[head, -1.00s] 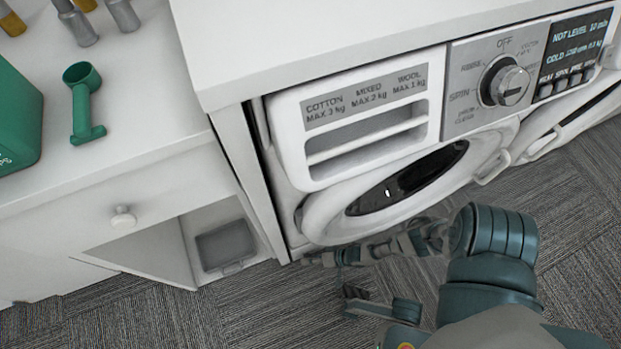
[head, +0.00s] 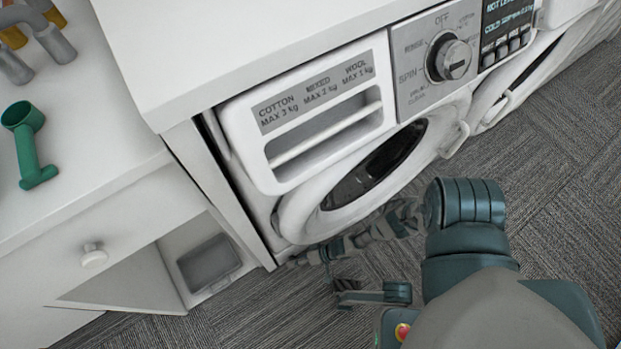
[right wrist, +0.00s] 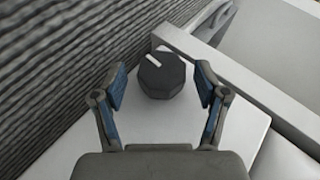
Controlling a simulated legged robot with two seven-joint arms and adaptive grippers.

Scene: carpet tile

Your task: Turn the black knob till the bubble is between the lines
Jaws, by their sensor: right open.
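The black knob (right wrist: 162,76), faceted with a white mark, stands on a white surface in the right wrist view. My right gripper (right wrist: 161,86) is open, with its fingertips on either side of the knob and a gap visible at each side. In the head view my right gripper (head: 304,259) is low by the bottom left corner of the washing machine (head: 285,190), small and partly unclear. I cannot make out the black knob there. No bubble or lines show in either view. My left gripper is not in view.
The machine's front has a silver dial (head: 452,60), a drawer (head: 315,120) and a display (head: 508,20), partly cut off. A white cabinet (head: 90,215) with an open compartment stands at left, with a green scoop (head: 28,145) on top. Carpet (head: 560,180) is clear at right.

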